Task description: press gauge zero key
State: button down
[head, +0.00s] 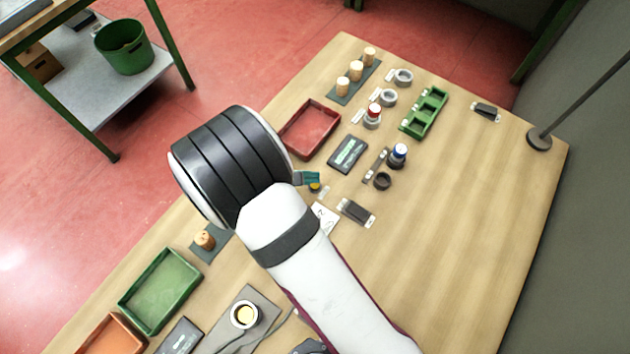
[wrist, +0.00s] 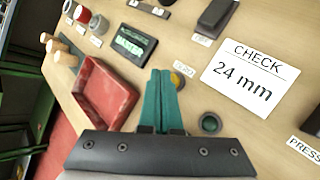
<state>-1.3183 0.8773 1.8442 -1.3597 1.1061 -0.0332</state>
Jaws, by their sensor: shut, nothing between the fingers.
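A round yellow key (wrist: 178,79) on a dark base sits just right of my gripper's fingertips in the wrist view, partly hidden by them. A small label lies beside it, its print too small to read surely. The key also shows in the head view (head: 315,188), just below the teal fingertips. My gripper (wrist: 160,73) is shut and empty; in the head view its fingers (head: 308,178) point right, over the table. I cannot tell whether they touch the key. A dark gauge-like box with a pale display (wrist: 132,42) lies beyond; it also shows in the head view (head: 348,153).
A card reading "CHECK 24 mm" (wrist: 248,80) and a dark round piece (wrist: 210,123) lie right of the fingers. A red tray (wrist: 84,98) is to the left. Cork stoppers (head: 356,70) stand at the back. The table's right side is largely clear.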

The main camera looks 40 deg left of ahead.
aim_at(311, 186)
jog(key=shift+f, duration=0.1)
jog(key=shift+f, duration=0.35)
jog(key=shift+f, duration=0.45)
dwell(0.7)
jog(key=shift+r, duration=0.9)
notch_tip(311, 186, up, 5)
dwell(0.5)
jog(key=shift+d, duration=0.1)
dwell(0.5)
